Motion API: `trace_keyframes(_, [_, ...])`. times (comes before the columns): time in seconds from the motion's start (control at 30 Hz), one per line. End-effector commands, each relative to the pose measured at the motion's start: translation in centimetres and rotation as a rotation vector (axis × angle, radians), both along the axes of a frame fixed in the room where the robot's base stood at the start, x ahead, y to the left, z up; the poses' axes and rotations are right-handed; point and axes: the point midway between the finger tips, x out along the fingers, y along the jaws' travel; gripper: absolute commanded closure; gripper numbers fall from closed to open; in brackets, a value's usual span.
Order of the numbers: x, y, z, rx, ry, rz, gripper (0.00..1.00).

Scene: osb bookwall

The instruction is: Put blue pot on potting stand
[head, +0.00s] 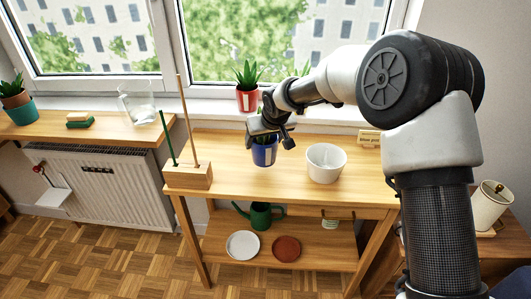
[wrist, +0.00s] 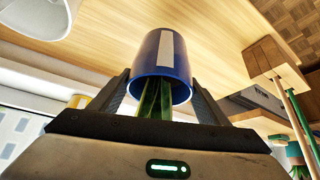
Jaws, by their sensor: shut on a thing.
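The blue pot (head: 264,155), with a pale label stripe and green leaves, is in my gripper (head: 266,132) at the middle of the potting stand (head: 240,185). The wooden stand has a top and a lower shelf. In the wrist view the blue pot (wrist: 165,50) sits between the two fingers of my gripper (wrist: 160,88), with its leaves toward the palm. The gripper is shut on the pot. The pot's base is over the stand's top; I cannot tell whether it touches the wood.
A white pot (head: 325,164) stands right of the blue pot. A wooden block (head: 188,177) with upright sticks is at the left end. A small sign (head: 369,138) is at the back right. A red pot (head: 247,101) is on the windowsill. A watering can (head: 260,216) stands on the lower shelf.

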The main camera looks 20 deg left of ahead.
Motion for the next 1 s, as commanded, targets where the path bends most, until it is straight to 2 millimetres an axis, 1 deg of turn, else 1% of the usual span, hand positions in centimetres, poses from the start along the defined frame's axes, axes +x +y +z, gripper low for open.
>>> trace_keyframes(0.1, [-0.1, 0.1, -2.1, 0.0, 0.003, 0.001, 0.66])
trace_keyframes(0.23, [-0.1, 0.0, -3.9, 0.0, 0.002, 0.001, 0.66])
trace_keyframes(0.5, [0.0, 0.1, -4.0, 0.002, -0.001, 0.0, 0.66])
trace_keyframes(0.63, [0.0, 0.0, -4.5, 0.002, 0.0, 0.0, 0.66])
trace_keyframes(0.67, [0.0, 0.0, -4.5, 0.001, 0.002, 0.0, 0.25])
trace_keyframes(0.73, [-0.1, 0.0, -4.4, 0.0, 0.002, 0.0, 0.14])
trace_keyframes(0.77, [-0.1, 0.0, -4.4, 0.0, 0.002, 0.0, 0.12])
trace_keyframes(1.0, [-0.1, 0.0, -4.4, 0.0, 0.002, 0.0, 0.12])
